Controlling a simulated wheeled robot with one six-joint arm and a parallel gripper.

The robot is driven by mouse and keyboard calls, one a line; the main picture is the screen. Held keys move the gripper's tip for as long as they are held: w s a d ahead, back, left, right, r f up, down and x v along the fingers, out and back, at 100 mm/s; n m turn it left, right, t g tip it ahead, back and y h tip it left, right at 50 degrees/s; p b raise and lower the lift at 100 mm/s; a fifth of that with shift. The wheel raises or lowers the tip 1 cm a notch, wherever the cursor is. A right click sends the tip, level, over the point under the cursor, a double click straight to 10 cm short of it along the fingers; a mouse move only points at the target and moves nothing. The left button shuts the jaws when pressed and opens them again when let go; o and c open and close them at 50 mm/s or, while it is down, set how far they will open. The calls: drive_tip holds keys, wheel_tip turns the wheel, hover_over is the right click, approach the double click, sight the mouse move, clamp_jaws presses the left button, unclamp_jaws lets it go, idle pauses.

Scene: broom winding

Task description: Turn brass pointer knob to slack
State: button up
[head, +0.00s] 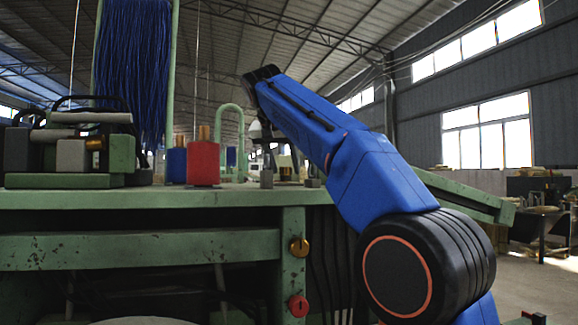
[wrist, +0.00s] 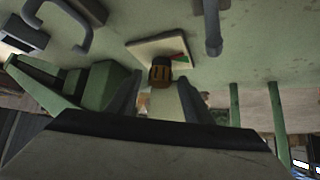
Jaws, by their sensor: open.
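The brass pointer knob (wrist: 160,72) is a small brown-gold block in the wrist view. It stands on a pale square plate (wrist: 150,48) with a red and green mark beside the knob. My gripper (wrist: 159,88) is open, with one dark finger on each side of the picture's middle. The knob shows between and just beyond the fingertips; I cannot tell whether either finger touches it. In the head view my gripper is small, over the green bench top (head: 240,197), and the knob is not clear there.
A red spool (head: 203,163) and a blue spool (head: 176,165) stand on the bench left of my arm. A dark-handled machine (head: 85,150) and hanging blue bristles (head: 133,70) are farther left. A round brass knob (head: 299,247) and a red knob (head: 298,306) sit on the bench leg.

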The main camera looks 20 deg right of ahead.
drive_tip(key=c, duration=1.1)
drive_tip(key=shift+o, duration=0.2)
drive_tip(key=shift+d, duration=0.1)
drive_tip(key=n+y, duration=0.2)
drive_tip(key=n, duration=0.1)
drive_tip(key=shift+s+d+t, duration=0.15)
drive_tip(key=shift+d+t, duration=0.1)
drive_tip(key=shift+t, duration=0.15)
drive_tip(key=n+y, duration=0.2)
drive_tip(key=shift+d+n, duration=0.15)
drive_tip(key=shift+n, duration=0.25)
drive_tip(key=n+y, duration=0.1)
drive_tip(key=n, duration=0.1)
drive_tip(key=n+y, duration=0.3)
drive_tip(key=n, duration=0.1)
drive_tip(key=shift+d+g+y, duration=0.25)
drive_tip(key=shift+g+y, duration=0.15)
